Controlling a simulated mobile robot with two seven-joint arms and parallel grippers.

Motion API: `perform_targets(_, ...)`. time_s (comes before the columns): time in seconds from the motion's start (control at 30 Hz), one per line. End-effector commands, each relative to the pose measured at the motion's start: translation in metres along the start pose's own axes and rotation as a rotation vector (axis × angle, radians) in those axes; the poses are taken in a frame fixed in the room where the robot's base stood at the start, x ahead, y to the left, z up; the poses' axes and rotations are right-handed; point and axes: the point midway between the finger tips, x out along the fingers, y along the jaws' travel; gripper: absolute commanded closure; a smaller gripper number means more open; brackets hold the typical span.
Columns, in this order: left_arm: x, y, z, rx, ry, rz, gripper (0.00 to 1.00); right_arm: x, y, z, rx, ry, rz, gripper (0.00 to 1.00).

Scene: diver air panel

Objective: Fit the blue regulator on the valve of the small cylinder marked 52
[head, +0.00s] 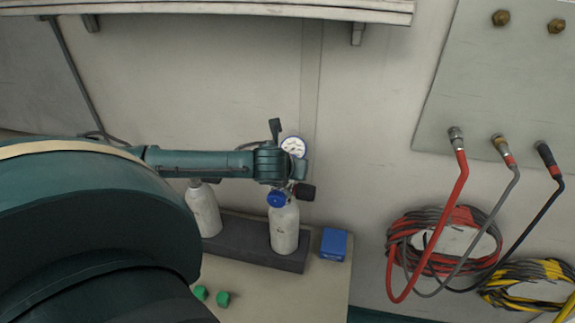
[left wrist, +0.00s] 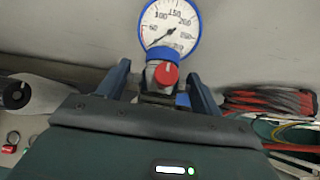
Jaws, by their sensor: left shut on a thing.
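The blue regulator (left wrist: 163,56) has a white gauge with a blue rim (left wrist: 170,27) and a red knob (left wrist: 166,74). In the head view its gauge (head: 293,146) stands above my left gripper (head: 298,171). In the left wrist view the fingers of my left gripper (left wrist: 160,92) are on either side of the regulator's body, shut on it. The right-hand small cylinder (head: 284,230) stands upright just below, with a blue part (head: 277,200) and a black knob (head: 305,191) at its top. I cannot read a number on it, nor tell whether the regulator touches its valve. My right gripper is not in view.
A second cylinder (head: 205,210) stands to the left in the same dark rack (head: 240,242). A blue box (head: 333,244) lies right of the rack; green pieces (head: 222,299) lie in front. Hoses (head: 440,240) hang on the right wall. A shelf (head: 230,10) runs above.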

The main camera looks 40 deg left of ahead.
Motion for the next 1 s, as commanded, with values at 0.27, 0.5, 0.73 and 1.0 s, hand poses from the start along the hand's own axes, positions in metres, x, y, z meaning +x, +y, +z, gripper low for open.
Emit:
perform_targets(0.27,0.0005,-0.0001,0.001,-0.001,-0.005,-0.001,0.84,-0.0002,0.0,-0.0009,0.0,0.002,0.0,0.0)
perform_targets(0.5,0.0029,-0.0002,-0.0015,-0.001,-0.005,-0.001,0.84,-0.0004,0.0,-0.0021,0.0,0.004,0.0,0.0)
perform_targets(0.73,0.0051,-0.0001,-0.0039,-0.001,-0.005,-0.001,0.84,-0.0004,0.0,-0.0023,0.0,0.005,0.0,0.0)
perform_targets(1.0,0.0056,0.0,-0.005,-0.001,-0.003,0.0,0.18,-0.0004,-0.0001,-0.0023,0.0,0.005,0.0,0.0)
